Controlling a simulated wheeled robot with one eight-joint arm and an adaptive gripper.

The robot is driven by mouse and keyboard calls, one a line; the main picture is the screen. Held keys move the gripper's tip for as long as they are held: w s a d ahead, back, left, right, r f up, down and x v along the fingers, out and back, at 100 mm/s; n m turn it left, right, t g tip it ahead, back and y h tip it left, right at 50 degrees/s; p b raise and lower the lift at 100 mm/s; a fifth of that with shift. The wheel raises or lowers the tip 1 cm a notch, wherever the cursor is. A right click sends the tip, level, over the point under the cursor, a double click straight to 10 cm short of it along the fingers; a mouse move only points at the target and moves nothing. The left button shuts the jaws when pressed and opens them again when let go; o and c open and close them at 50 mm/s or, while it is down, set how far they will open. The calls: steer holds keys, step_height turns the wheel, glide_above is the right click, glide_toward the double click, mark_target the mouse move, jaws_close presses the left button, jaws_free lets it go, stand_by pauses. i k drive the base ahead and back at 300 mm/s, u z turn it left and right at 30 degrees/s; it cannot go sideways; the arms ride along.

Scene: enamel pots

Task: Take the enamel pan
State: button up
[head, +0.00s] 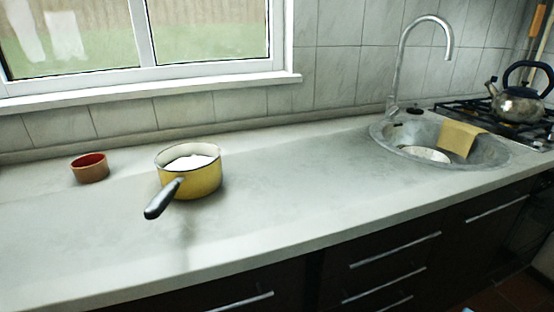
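The enamel pan (203,182) stands upright on the counter, left of the middle in the head view. It is yellow outside with a pale inside, and something white lies in it. Its dark handle (164,198) points toward the front left, toward the counter's near edge. My gripper is not in view.
A small red-brown bowl (90,170) stands on the counter left of the pan. A kettle (518,104) sits on the stove. The counter (300,190) between pan and sink is clear.

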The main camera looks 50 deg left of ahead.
mark_target(193, 170)
steer(key=u, duration=0.05)
steer(key=k, duration=0.5)
steer(key=u, duration=2)
steer(key=i, duration=0.1)
steer(key=z, duration=1.8)
